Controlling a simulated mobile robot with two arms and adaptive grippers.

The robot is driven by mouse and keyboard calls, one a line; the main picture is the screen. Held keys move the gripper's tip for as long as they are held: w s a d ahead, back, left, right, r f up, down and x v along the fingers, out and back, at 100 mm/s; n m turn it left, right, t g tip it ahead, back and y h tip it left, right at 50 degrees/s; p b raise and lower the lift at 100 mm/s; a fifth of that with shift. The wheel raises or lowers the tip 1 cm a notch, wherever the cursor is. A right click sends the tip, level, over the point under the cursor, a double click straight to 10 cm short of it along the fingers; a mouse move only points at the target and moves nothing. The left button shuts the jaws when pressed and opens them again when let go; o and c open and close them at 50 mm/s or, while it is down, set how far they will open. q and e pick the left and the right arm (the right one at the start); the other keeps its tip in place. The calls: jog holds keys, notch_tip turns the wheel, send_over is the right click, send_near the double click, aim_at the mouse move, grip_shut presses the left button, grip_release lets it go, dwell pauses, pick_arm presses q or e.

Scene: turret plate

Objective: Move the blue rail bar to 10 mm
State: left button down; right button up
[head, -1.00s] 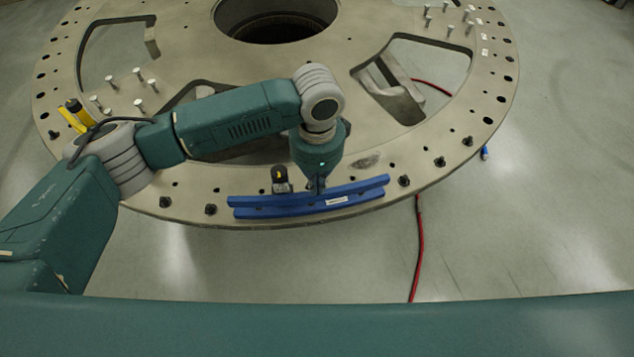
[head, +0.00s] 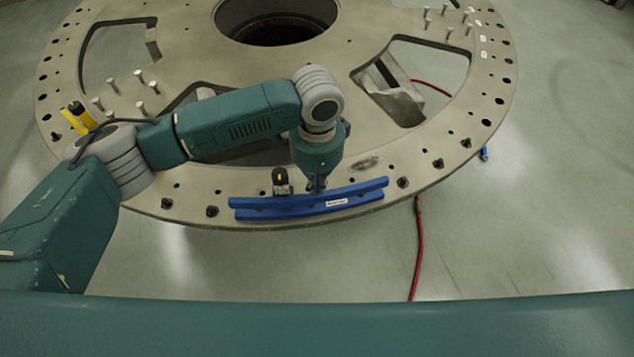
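The blue rail bar (head: 270,209) lies along the near edge of the round metal turret plate (head: 120,165), with a small white label (head: 336,203) on its front right part. My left gripper (head: 317,187) comes down from above at the bar, right of its middle. Its fingertips are at the bar's back edge, small and dark; I cannot tell whether they are open or closed on it. My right gripper is out of view.
A small black device with a yellow top (head: 280,182) stands just behind the bar. Black bolts (head: 403,183) sit along the plate's rim. A red cable (head: 417,250) runs on the floor. Several silver pins (head: 139,76) stand on the plate.

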pick_arm(q)
jog(key=shift+r+p, duration=0.95)
jog(key=shift+p, duration=0.3)
dwell(1.6)
dwell(0.4)
jog(key=c, duration=1.9)
grip_release()
jog(key=shift+o, duration=0.2)
notch_tip(320, 180, up, 2)
jog(key=shift+r+p, duration=0.25)
jog(key=shift+p, duration=1)
jog(key=shift+r, duration=2.25)
